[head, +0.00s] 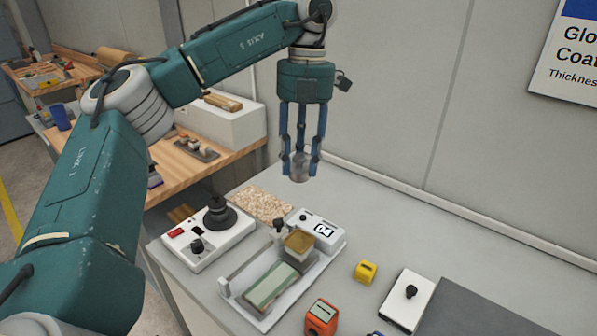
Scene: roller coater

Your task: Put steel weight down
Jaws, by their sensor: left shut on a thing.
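A small grey steel weight (299,169) is between the fingers of my left gripper (300,165). The gripper points down and is shut on the weight, holding it in the air above the back of the grey table (375,222). The fingers hide part of the weight. My right gripper does not show.
A white tray device (234,284) with a green-topped block stands below, beside a white box with a black knob (187,249). Bare tabletop shows behind the yellow block.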

